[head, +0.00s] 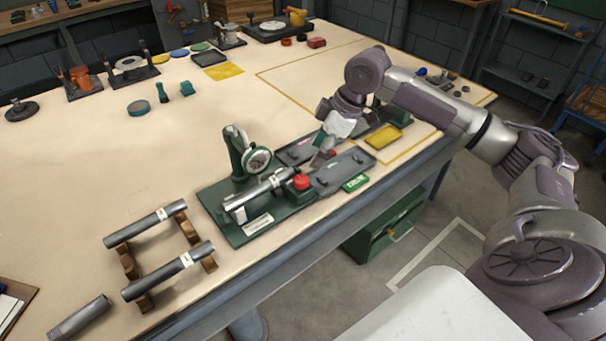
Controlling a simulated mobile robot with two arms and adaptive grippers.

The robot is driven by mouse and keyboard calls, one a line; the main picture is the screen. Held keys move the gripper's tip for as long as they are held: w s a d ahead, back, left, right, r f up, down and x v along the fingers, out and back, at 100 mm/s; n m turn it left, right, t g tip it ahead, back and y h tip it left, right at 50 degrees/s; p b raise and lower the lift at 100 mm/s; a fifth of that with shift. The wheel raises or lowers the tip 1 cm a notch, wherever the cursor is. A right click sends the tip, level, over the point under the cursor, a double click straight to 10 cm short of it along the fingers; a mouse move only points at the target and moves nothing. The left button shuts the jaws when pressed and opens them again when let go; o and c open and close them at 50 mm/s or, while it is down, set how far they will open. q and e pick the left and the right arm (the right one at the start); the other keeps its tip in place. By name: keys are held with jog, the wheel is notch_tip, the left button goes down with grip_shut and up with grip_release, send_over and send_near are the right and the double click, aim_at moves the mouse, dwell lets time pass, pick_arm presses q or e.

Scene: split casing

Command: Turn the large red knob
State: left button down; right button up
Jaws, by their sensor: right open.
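The large red knob (301,182) sits on the right end of a dark green fixture (231,222), beside a metal cylinder (258,194) lying in it. A round dial gauge (257,161) on a green stand rises behind the cylinder. My right gripper (320,157) is open and points down, above and to the upper right of the red knob, apart from it. Its fingertips are small and partly blend with the dark trays behind. A smaller red piece (332,153) shows by the fingers. My left gripper is not in view.
Dark grey trays (345,172) lie right of the fixture, with a green label piece (355,183) in front. A yellow tray (383,137) is further right. Two cylinders rest on brown supports (208,265) at left. The table middle behind the fixture is mostly clear.

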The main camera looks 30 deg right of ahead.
aim_at(301, 179)
jog(key=x, duration=0.9)
jog(key=shift+f, duration=0.3)
jog(key=c, duration=1.1)
jog(key=shift+r+m+p, duration=0.2)
jog(key=shift+m+p, duration=0.2)
jog(key=shift+p, duration=0.6)
jog(key=shift+c, duration=0.2)
jog(key=m+h+p, duration=0.1)
jog(key=m+p, duration=0.1)
jog(key=p, duration=0.2)
jog(key=m+t+h+p, duration=0.1)
jog(key=m+p, duration=0.2)
jog(key=p, duration=0.2)
jog(key=shift+a+r+m, duration=0.1)
jog(key=shift+a+m, duration=0.1)
jog(key=shift+m, duration=0.1)
jog(key=shift+m+t+h+p, duration=0.3)
jog(key=shift+m+p, duration=0.5)
jog(key=shift+p, duration=0.25)
jog(key=shift+f, duration=0.25)
jog(key=o, duration=1.1)
